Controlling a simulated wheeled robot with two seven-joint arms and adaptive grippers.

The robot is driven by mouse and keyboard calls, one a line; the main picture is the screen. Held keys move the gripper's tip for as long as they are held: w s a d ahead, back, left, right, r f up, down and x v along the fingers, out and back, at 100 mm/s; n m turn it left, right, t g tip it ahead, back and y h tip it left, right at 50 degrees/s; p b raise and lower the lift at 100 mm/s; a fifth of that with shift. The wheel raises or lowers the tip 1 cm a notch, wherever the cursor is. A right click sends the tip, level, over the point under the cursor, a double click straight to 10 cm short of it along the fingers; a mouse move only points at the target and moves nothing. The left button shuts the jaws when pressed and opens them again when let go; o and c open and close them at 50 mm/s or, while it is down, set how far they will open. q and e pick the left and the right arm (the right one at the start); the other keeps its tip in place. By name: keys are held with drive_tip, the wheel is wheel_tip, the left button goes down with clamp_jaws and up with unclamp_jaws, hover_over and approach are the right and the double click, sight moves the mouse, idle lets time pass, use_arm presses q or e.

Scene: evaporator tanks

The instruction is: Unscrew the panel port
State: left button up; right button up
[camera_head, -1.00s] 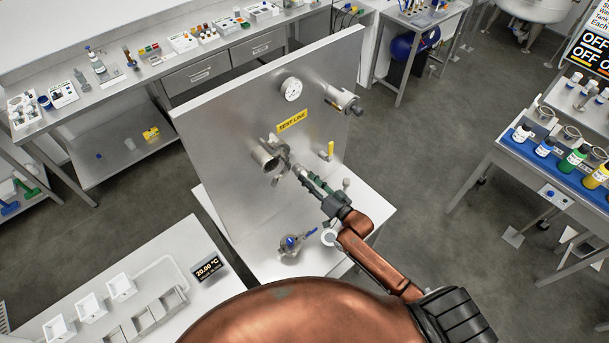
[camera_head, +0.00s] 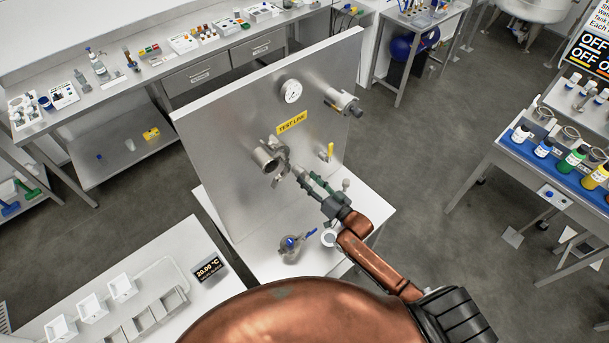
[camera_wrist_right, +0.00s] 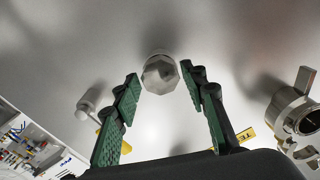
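The upright steel panel (camera_head: 225,130) carries a "TEST LINE" label. In the right wrist view a faceted grey metal cap (camera_wrist_right: 160,75), which I take for the panel port, stands out from the panel. My right gripper (camera_head: 304,178) is close to the panel, right of the large clamped pipe fitting (camera_head: 268,157). In the wrist view the right gripper (camera_wrist_right: 161,76) is open. Its green-padded fingers stand on either side of the cap near their tips, with gaps showing. In the head view the gripper largely hides the cap. My left gripper is out of view.
A gauge (camera_head: 291,90), a second pipe fitting (camera_head: 344,101) and a yellow-handled valve (camera_head: 328,151) project from the panel. A loose blue-handled valve (camera_head: 291,244) and a white ring-shaped part (camera_head: 329,238) lie on the white bench below, near my right arm.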

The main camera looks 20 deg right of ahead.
drive_tip(key=m, duration=0.3)
drive_tip(key=shift+d+m, duration=0.1)
drive_tip(key=shift+m, duration=0.2)
drive_tip(key=m, duration=0.6)
drive_tip(key=shift+f, duration=0.2)
drive_tip(key=m, duration=0.3)
drive_tip(key=shift+m, duration=0.4)
drive_tip(key=m+b, duration=0.1)
drive_tip(key=m, duration=0.2)
drive_tip(key=shift+f, duration=0.15)
drive_tip(key=m+b, duration=0.1)
drive_tip(key=m, duration=0.7)
drive_tip(key=shift+a+m, duration=0.25)
drive_tip(key=shift+m, duration=0.15)
drive_tip(key=m, duration=0.3)
drive_tip(key=shift+s, duration=0.1)
